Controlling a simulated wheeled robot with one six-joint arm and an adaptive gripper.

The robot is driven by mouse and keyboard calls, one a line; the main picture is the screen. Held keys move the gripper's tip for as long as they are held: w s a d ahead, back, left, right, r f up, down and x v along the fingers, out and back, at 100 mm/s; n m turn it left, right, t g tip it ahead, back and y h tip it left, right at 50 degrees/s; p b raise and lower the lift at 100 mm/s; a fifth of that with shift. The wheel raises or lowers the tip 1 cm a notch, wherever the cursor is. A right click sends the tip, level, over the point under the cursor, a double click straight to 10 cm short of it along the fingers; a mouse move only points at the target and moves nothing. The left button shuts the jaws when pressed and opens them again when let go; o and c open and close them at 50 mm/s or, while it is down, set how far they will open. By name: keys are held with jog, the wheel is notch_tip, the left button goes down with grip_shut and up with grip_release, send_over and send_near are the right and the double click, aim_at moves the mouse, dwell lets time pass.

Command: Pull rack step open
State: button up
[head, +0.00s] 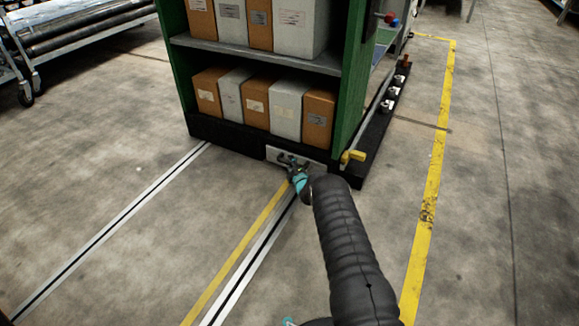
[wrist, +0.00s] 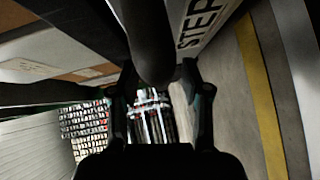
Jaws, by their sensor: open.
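The green rack (head: 354,75) stands with its dark base on the floor. A pale step plate (head: 313,165) sits low on the base's front; in the wrist view it carries the letters "STEP" (wrist: 197,22). A dark rounded bar (wrist: 150,40), seemingly the step's handle, runs down between the fingertips. I cannot tell whether the fingers touch it. My arm and gripper partly hide the plate.
Orange and white boxes (head: 256,100) fill the rack's shelves. A yellow lever (head: 353,156) sticks out at the base's right corner. A wheeled cart with pipes (head: 75,32) stands at the back left. The floor in front is clear, with yellow (head: 240,250) and white lines.

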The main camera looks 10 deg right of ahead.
jog(key=shift+w+a, duration=0.1)
jog(key=shift+w, duration=0.2)
